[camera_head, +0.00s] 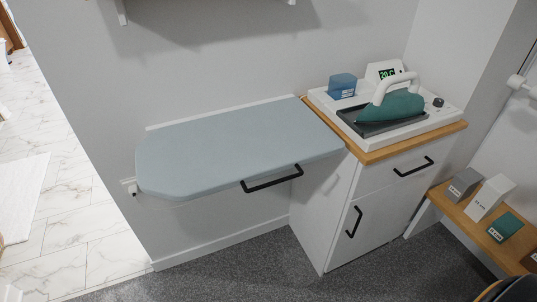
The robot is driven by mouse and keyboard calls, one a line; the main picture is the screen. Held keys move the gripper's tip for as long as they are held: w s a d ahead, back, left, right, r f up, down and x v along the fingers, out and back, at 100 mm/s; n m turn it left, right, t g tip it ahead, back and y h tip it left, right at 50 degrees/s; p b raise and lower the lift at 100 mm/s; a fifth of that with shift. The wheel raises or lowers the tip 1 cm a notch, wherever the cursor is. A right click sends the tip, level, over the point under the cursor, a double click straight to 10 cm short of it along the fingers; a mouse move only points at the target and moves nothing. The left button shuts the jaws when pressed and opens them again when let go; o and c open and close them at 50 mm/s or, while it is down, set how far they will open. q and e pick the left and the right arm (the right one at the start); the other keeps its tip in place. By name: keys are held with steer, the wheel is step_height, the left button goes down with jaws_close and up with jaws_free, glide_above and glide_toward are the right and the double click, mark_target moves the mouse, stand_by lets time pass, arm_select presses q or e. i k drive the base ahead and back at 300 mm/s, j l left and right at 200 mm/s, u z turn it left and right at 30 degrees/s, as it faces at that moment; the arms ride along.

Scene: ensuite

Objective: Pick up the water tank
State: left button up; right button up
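The water tank appears to be the small blue box (342,87) with a pale label. It sits upright at the back left of the white ironing station (410,125), on top of the cabinet. The teal iron (391,107) with a white handle rests on a dark plate in front of it and to the right. A white block with a lit green display (385,73) stands just right of the tank. Neither of my grippers is in view.
A grey-blue ironing board (230,145) with a black handle juts from the wall, left of the white cabinet (375,200). A low wooden shelf (470,215) at the right holds several labelled boxes. A dark rounded object (512,291) fills the bottom right corner. Carpet lies clear in front.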

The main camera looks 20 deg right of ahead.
mark_target(341, 86)
steer(key=l+z, duration=0.1)
steer(key=z, duration=0.95)
